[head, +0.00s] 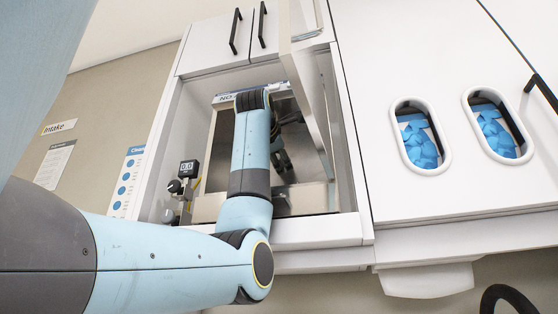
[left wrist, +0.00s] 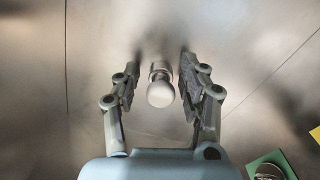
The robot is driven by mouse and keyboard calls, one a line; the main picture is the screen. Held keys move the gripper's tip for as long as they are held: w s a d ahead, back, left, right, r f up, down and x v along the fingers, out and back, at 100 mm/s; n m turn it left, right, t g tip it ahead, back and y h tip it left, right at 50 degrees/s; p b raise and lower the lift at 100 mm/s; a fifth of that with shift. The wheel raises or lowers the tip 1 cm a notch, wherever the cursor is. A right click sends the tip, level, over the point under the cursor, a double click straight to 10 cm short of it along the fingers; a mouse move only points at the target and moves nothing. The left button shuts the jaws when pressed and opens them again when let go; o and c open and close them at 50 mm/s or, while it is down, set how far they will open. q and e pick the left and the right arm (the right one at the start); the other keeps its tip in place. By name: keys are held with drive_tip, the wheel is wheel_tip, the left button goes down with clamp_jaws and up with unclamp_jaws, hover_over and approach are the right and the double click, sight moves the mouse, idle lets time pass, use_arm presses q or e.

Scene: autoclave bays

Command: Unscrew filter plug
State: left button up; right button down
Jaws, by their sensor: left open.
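My left gripper (left wrist: 160,76) is open, with one finger on each side of the plug and a visible gap on both sides. In the head view my left arm reaches into the open autoclave bay, and the left gripper (head: 284,162) is partly hidden behind it. The plug cannot be made out in the head view. My right gripper is in neither view.
A small gauge reading 0.0 (head: 188,169) stands at the bay's left side. An open white door (head: 310,100) bounds the right. White panels with two oval openings holding blue items (head: 420,140) are farther right. A green piece (left wrist: 271,166) lies low right in the wrist view.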

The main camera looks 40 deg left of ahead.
use_arm(q)
drive_tip(key=m, duration=0.3)
drive_tip(key=shift+a+p, duration=0.2)
drive_tip(key=shift+p, duration=0.1)
drive_tip(key=m+p, duration=0.1)
drive_tip(key=m, duration=0.3)
drive_tip(key=shift+s, duration=0.1)
drive_tip(key=m+p, duration=0.1)
drive_tip(key=m, duration=0.2)
drive_tip(key=m+p, duration=0.2)
drive_tip(key=m, duration=0.2)
drive_tip(key=shift+r, duration=0.1)
drive_tip(key=m+p, duration=0.1)
drive_tip(key=m, duration=0.2)
drive_tip(key=m+p, duration=0.2)
drive_tip(key=m, duration=0.2)
drive_tip(key=shift+r+m+p, duration=0.1)
drive_tip(key=shift+m+p, duration=0.25)
drive_tip(key=shift+m, duration=0.05)
drive_tip(key=shift+f+m+p, duration=0.2)
drive_tip(key=shift+m+p, duration=0.2)
drive_tip(key=shift+m, duration=0.5)
drive_tip(key=shift+f, duration=0.1)
